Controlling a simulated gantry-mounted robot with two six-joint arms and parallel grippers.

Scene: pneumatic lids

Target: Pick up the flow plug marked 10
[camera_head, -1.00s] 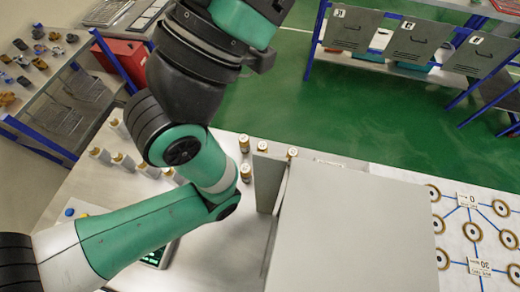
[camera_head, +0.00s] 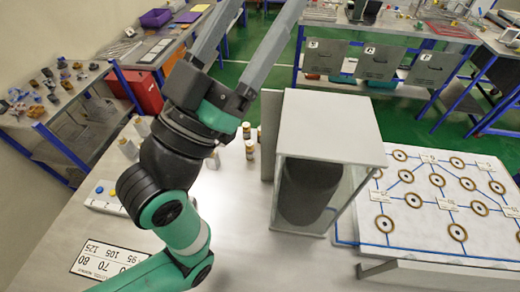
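Several small plugs with gold-brown tops stand upright on the bench. Three are in a group, a back plug (camera_head: 246,130), a front plug (camera_head: 250,150) and one beside the cabinet (camera_head: 260,135). Another plug (camera_head: 212,160) is partly hidden by my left arm, and more stand at the left, such as a grey-bodied plug (camera_head: 128,148). I cannot read a 10 on any of them. My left gripper (camera_head: 266,12) has its two long grey fingers wide apart, with nothing seen between them. Its fingertips are cut off at the top edge. My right gripper is not in view.
A grey cabinet (camera_head: 333,130) with clear sides and a dark cylinder inside stands mid-bench. A network board (camera_head: 400,220) with ringed sockets lies right of it. A number card (camera_head: 100,258) and a button panel (camera_head: 100,197) lie at left. The bench front centre is clear.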

